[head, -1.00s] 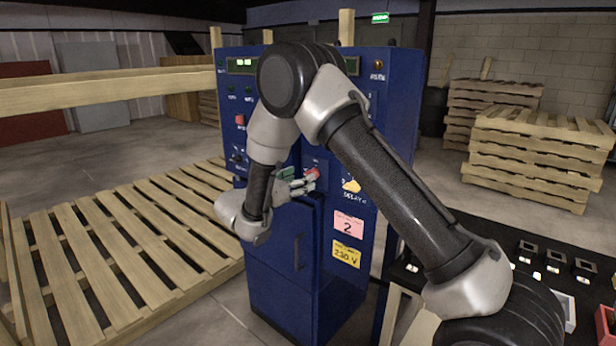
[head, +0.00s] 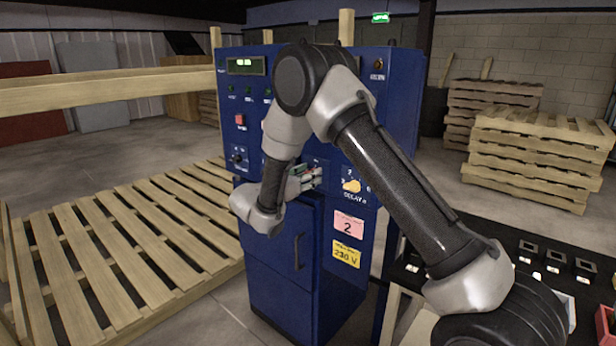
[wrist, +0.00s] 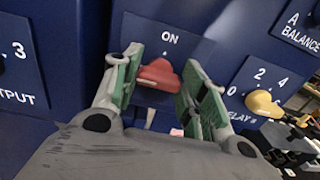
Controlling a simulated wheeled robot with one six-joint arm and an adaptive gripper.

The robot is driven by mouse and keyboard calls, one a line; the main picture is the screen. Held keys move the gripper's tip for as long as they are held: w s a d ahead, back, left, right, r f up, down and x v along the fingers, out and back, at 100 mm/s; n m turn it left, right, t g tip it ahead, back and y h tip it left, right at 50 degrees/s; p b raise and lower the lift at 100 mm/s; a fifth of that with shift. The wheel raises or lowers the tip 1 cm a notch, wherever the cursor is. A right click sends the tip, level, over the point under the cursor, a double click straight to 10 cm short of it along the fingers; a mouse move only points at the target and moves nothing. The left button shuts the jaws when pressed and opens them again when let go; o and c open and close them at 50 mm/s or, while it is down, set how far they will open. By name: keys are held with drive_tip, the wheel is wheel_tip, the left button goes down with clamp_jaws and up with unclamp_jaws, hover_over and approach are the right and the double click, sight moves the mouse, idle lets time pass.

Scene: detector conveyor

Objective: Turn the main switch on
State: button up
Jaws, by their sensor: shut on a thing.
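The main switch is a red knob (wrist: 160,74) on a blue panel, just below the word ON in the wrist view. My gripper (wrist: 163,78) has its green-padded fingers on either side of the knob, shut on it. In the head view my gripper (head: 305,180) is against the front of the blue cabinet (head: 282,270), and the knob is hidden there by the fingers. The part of the switch plate below the knob is mostly covered by my gripper.
A yellow DELAY knob (wrist: 262,104) sits to the right of the switch. An OUTPUT dial plate (wrist: 20,70) is at the left. A wooden pallet (head: 110,250) lies left of the cabinet.

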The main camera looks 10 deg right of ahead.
drive_tip(key=shift+m, duration=0.3)
drive_tip(key=shift+s+d+f+m, duration=0.1)
drive_tip(key=shift+m, duration=4.2)
drive_tip(key=shift+s+f+m, duration=0.1)
drive_tip(key=shift+m, duration=4.2)
drive_tip(key=o, duration=1)
drive_tip(key=v, duration=1.2)
